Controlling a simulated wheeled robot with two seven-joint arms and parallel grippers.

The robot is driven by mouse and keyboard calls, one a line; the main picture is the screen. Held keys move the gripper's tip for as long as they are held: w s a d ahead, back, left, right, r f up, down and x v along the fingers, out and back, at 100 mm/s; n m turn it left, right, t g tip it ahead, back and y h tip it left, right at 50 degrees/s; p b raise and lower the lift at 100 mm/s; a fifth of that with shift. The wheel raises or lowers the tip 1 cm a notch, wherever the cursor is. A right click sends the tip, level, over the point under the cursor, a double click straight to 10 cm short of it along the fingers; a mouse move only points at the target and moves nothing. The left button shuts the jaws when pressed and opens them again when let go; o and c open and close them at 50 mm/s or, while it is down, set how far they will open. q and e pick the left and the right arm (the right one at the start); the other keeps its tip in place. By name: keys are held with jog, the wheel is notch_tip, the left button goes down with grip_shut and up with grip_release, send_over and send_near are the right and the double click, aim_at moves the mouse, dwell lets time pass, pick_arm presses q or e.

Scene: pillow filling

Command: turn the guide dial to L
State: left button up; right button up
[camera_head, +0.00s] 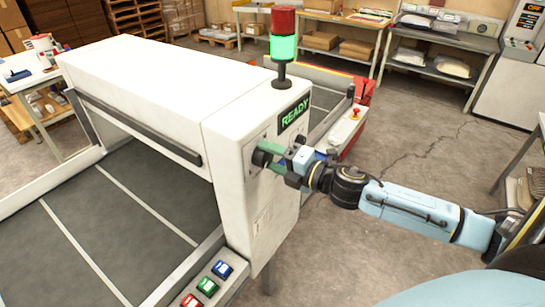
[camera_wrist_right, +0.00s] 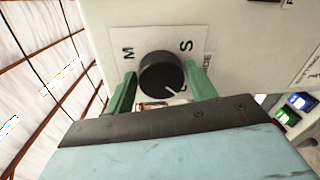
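The guide dial (camera_wrist_right: 160,74) is a round black knob on a white plate on the machine's end panel. Its white pointer line aims to the lower right in the right wrist view. The letter M stands at its upper left and S at its upper right. The L mark is mostly hidden and hard to read. My right gripper (camera_wrist_right: 160,84) has its green fingers on either side of the dial, with narrow gaps showing beside the knob. In the head view the right gripper (camera_head: 275,155) reaches the panel from the right. My left gripper is not in view.
The floor at right is open.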

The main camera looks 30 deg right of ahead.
jog(key=o, duration=0.3)
jog(key=shift+s+d, duration=0.15)
jog(key=shift+s, duration=0.3)
jog(key=b+v, duration=0.1)
jog(key=v, duration=1.1)
jog(key=shift+s+d, duration=0.15)
